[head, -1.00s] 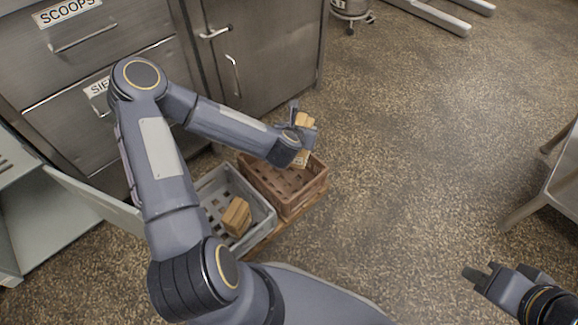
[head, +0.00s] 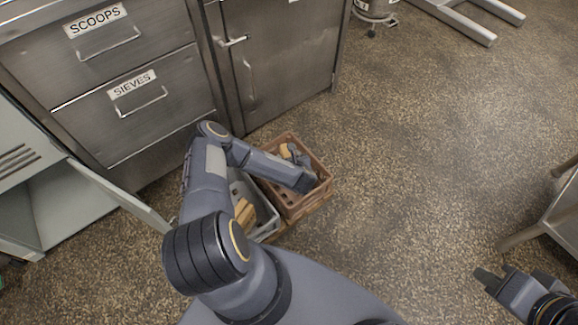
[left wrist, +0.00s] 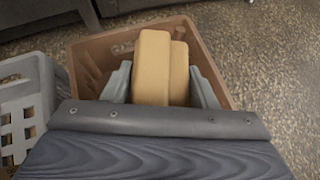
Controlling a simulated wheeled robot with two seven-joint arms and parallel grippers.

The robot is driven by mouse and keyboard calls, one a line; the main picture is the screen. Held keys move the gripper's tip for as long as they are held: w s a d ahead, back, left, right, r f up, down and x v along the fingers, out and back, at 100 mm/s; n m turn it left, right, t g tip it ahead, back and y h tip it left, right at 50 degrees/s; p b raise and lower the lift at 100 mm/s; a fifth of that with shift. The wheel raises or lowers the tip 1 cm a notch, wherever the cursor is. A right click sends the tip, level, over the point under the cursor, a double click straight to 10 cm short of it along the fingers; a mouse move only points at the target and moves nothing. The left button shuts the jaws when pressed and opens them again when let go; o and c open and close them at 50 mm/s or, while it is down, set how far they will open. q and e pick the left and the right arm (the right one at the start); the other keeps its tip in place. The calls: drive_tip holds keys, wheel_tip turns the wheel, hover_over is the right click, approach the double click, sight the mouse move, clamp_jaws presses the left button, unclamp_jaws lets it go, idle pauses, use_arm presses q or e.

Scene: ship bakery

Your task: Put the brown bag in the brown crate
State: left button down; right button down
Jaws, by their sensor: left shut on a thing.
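The brown bag (left wrist: 153,68), a tan block-like packet, is between the fingers of my left gripper (left wrist: 165,88) in the left wrist view. That gripper is shut on it. In the head view the bag (head: 285,151) shows as a small tan patch beside my left gripper (head: 293,156), over the inside of the brown crate (head: 325,190). The brown crate (left wrist: 92,50) surrounds the bag in the left wrist view. Whether the bag touches the crate floor is hidden. My right gripper (head: 493,275) is empty at the lower right, its fingertips apart, away from the crates.
A grey crate (head: 267,213) stands against the brown one, with another tan packet (head: 244,212) inside, partly hidden by my arm. Steel drawers (head: 130,95) and a cabinet (head: 285,65) stand behind. A steel table leg (head: 530,236) is at right. Open floor lies between.

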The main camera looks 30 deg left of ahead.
use_arm(q)
drive_tip(key=shift+f+b, duration=0.65)
drive_tip(key=shift+f, duration=1.55)
drive_tip(key=shift+f, duration=0.1)
drive_tip(key=c, duration=0.6)
unclamp_jaws()
